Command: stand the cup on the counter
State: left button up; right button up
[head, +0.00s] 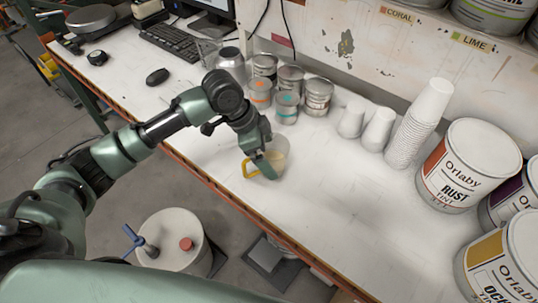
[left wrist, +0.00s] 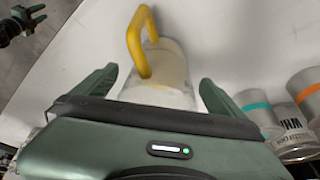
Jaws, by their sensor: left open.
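The cup (head: 278,150) is a clear, translucent vessel with a yellow handle, at the counter's front part in the head view. My left gripper (head: 262,166) is over it and partly hides it. In the left wrist view the cup (left wrist: 165,68) shows between the fingers of my open left gripper (left wrist: 155,95), with gaps on both sides. Its yellow handle points toward the top of that view. I cannot tell whether the cup is upright or tilted. The white counter (head: 325,185) lies around it. A dark gripper, apparently my right one (left wrist: 32,18), shows small at the wrist view's top left.
White paper cups (head: 415,125) and large paint cans (head: 468,165) are at the right. The counter's front edge (head: 225,190) is close to the cup. The counter right of the cup is clear.

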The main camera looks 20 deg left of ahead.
pick_arm(q)
jog(key=b+v, duration=0.1)
jog(key=v, duration=0.9)
jog(key=shift+r, duration=0.35)
jog(key=shift+s, duration=0.1)
